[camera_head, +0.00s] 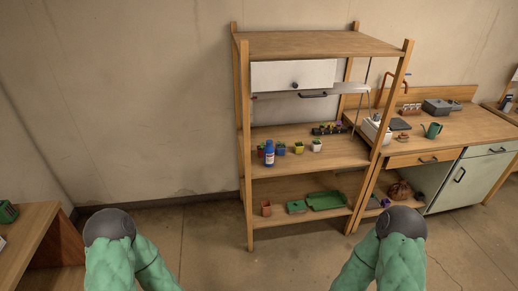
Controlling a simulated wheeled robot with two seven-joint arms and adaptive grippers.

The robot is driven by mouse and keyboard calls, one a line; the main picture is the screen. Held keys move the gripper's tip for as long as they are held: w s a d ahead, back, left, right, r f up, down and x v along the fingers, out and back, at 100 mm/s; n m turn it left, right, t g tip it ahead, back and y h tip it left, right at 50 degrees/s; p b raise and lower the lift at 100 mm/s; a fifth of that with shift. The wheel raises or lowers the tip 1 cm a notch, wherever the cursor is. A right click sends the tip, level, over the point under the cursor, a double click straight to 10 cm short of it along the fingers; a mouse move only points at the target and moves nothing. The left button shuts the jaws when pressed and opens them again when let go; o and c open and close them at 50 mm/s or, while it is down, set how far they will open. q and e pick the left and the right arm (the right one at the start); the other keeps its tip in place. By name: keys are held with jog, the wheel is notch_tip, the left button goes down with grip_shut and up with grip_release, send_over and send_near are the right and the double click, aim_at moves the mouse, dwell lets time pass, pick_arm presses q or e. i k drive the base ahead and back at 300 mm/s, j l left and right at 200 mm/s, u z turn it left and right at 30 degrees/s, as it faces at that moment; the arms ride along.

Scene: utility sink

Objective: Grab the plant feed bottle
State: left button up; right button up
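My two green arms come in at the bottom of the head view, left and right, well short of the rack. Neither gripper's fingers show, and nothing is seen held.
Several small potted plants (317,146) stand close to the bottle's right. The rack (243,100) has upright posts at its corners. A counter (455,131) adjoins on the right, and a wooden table (28,235) stands at the left. Floor before the rack is clear.

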aim_at(269, 151)
jog(key=i+l+u, duration=0.45)
jog(key=l, duration=0.3)
jog(key=i+l+u, duration=0.2)
jog(key=l, duration=0.25)
jog(key=i+l+u, duration=0.2)
jog(key=l, duration=0.25)
jog(key=i+l+u, duration=0.2)
jog(key=l, duration=0.3)
jog(key=l+u, duration=0.25)
jog(key=l, duration=0.25)
jog(key=l+u, duration=0.2)
jog(key=l, duration=0.3)
